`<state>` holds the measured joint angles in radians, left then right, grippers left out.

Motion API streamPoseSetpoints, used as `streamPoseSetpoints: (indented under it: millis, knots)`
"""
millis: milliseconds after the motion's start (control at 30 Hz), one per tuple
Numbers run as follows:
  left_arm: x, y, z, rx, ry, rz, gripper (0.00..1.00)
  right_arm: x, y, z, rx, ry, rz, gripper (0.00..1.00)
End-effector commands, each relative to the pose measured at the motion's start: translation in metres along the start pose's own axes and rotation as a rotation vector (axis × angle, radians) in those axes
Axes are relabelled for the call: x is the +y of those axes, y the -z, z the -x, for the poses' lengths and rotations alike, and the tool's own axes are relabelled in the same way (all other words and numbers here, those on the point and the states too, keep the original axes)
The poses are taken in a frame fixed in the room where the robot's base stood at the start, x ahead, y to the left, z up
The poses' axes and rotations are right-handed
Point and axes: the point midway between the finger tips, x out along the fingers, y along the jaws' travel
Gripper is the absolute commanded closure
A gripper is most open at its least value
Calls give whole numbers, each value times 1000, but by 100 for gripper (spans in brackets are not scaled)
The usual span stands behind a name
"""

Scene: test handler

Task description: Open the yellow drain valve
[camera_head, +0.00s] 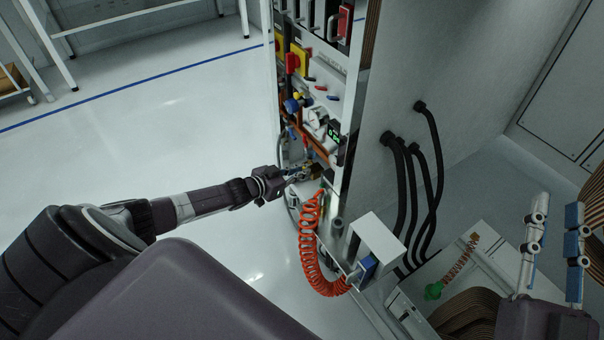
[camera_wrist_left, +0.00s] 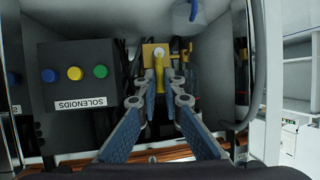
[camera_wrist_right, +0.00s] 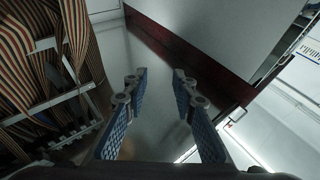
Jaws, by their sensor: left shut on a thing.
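The yellow drain valve handle (camera_wrist_left: 159,75) shows in the left wrist view, in front of a brass-coloured body (camera_wrist_left: 150,52). My left gripper (camera_wrist_left: 164,88) is shut on the yellow handle, with its blue fingers on either side of it. In the head view my left gripper (camera_head: 300,173) reaches into the lower part of the tall panel, and the valve is too small and covered to make out clearly. My right gripper (camera_head: 552,250) is open and empty at the right of the head view. Its two fingers (camera_wrist_right: 155,90) stand apart in the right wrist view.
A black SOLENOIDS box (camera_wrist_left: 75,75) with blue, yellow and green buttons is left of the left fingers. A coiled orange hose (camera_head: 308,245) hangs below the panel. Black cables (camera_head: 405,190) run down the cabinet side. Ribbon cables (camera_wrist_right: 50,60) are near my right gripper.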

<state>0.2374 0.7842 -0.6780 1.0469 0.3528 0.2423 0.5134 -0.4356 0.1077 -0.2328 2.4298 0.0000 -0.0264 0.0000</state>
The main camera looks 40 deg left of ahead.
Motion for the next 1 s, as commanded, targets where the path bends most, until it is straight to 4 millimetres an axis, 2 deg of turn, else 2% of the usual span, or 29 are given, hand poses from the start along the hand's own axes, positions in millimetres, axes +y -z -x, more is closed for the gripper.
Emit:
streamPoseSetpoints:
  millis: [267, 700, 733, 867, 1000]
  knots:
    - [-3, 0, 0, -11, -21, 55, 100, -2, 16, 0, 76, 4, -3, 75]
    - [-3, 1, -1, -11, -24, 63, 100, -2, 18, 0, 84, 4, -4, 75]
    - [-3, 1, -1, -11, -24, 63, 89, -2, 18, 0, 84, 4, -4, 75]
    - [-3, 1, -1, -11, -24, 62, 75, -2, 18, 0, 84, 4, -4, 75]
    - [-3, 1, -1, -11, -25, 62, 75, -2, 18, 0, 84, 4, -4, 75]
